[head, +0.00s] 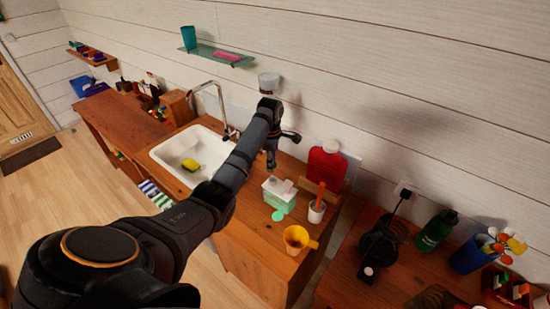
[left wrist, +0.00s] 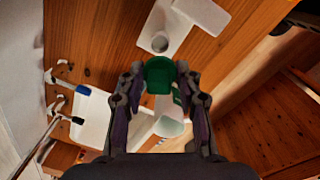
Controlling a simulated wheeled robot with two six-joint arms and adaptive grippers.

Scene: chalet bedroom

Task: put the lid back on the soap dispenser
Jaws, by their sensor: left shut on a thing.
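The soap dispenser (head: 276,200) stands on the wooden counter, with a pale green body and a white top. In the left wrist view its white top (left wrist: 176,28) shows a round opening facing up. My left gripper (head: 270,164) is above the dispenser's back left, pointing down. In the left wrist view the left gripper (left wrist: 160,78) is shut on a dark green rounded lid (left wrist: 159,72). The lid appears beside the opening, not over it. In the head view the lid is too small to make out. My right gripper is out of view.
The white sink (head: 170,172) with a yellow sponge (head: 190,164) lies left. A mint-green disc (head: 278,216) and a yellow mug (head: 296,239) are in front of the dispenser.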

